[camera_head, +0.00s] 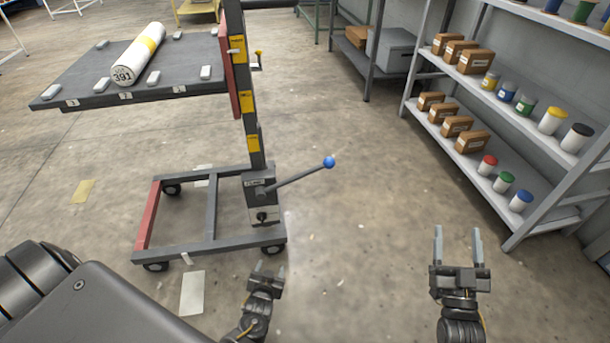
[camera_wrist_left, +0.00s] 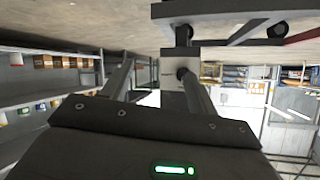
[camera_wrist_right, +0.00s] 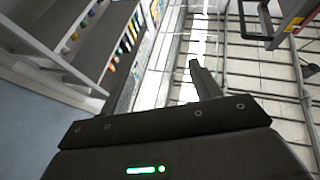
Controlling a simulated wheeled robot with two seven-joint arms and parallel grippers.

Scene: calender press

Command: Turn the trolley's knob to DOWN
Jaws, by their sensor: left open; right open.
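The lift trolley (camera_head: 211,215) stands left of centre in the head view, with a dark mast and a wheeled base. Its black knob (camera_head: 262,216) sits on a pale panel (camera_head: 268,209) low on the mast. The knob's pointer direction is too small to read. In the left wrist view the knob (camera_wrist_left: 181,73) shows upside down on the panel, beside one finger. My left gripper (camera_head: 268,268) is open and empty, in front of and below the panel in the picture, apart from the knob. My right gripper (camera_head: 458,240) is open and empty, well to the right.
A lever with a blue ball (camera_head: 328,162) sticks out right, above the knob. The trolley's platform (camera_head: 85,72) carries a white roll (camera_head: 138,55). Shelving (camera_head: 480,170) with boxes and jars stands at the right. The floor between trolley and shelving is clear.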

